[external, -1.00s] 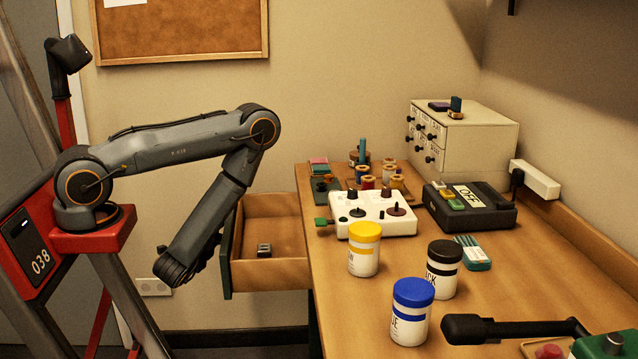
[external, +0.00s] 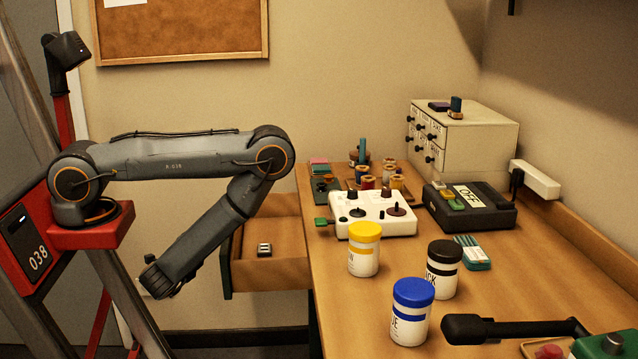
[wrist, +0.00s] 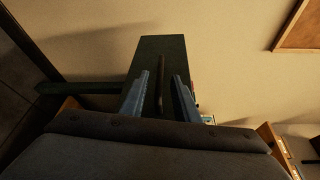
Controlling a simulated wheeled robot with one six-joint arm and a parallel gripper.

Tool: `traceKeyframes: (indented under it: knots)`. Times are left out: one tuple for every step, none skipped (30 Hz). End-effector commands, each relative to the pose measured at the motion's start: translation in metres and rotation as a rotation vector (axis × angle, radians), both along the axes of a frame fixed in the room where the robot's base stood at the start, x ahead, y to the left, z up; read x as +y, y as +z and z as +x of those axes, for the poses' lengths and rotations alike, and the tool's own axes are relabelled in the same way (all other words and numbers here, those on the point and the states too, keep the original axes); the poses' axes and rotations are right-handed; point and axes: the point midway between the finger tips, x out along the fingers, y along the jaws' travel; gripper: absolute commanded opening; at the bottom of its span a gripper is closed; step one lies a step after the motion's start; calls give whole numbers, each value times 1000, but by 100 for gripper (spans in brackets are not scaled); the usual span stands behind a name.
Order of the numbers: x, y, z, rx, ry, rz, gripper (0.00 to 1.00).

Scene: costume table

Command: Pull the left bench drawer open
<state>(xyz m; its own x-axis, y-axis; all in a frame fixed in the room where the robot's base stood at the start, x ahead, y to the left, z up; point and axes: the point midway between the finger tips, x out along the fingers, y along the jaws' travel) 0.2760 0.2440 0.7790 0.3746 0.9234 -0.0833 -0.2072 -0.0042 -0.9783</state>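The left bench drawer (external: 283,232) stands pulled out from the bench's left end in the external view, with a small dark and light item (external: 264,249) inside. Its dark green front (wrist: 160,48) shows in the wrist view, with a thin dark handle (wrist: 160,86) on it. My gripper (wrist: 162,76) is open. Its two fingers lie either side of the handle in that view, with a gap on both sides. In the external view my wrist end hangs low, left of the drawer front; the fingers cannot be made out there.
The bench top (external: 340,290) carries a white control box (external: 375,226), yellow (external: 364,255), black (external: 443,275) and blue-lidded (external: 410,320) jars, and a dark device (external: 470,212). A small cabinet (external: 475,140) stands at the back. Space left of the drawer is free.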

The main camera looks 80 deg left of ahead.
Motion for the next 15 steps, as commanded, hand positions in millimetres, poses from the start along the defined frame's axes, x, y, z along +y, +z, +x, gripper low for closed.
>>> traceKeyframes:
  knots:
    - [-4,1,0,2,-5,1,28]
    - [-6,0,-1,3,-5,0,28]
    - [-8,1,-2,3,-5,0,28]
    - [-10,1,-3,1,-4,1,28]
    - [-11,1,-4,1,-4,1,28]
    - [-12,1,-4,2,-3,0,28]
    - [-13,1,-5,1,-3,1,28]
    - [-14,2,-5,1,-3,2,28]
    - [-15,2,-6,0,-2,2,28]
    - [-16,2,-6,-1,-1,2,28]
    - [-16,2,-7,-1,-1,2,28]
    - [-17,2,-7,-2,-1,1,28]
    - [-17,2,-7,-2,0,1,28]
    - [-17,2,-7,-2,0,1,28]
    - [-17,2,-8,-2,0,1,28]
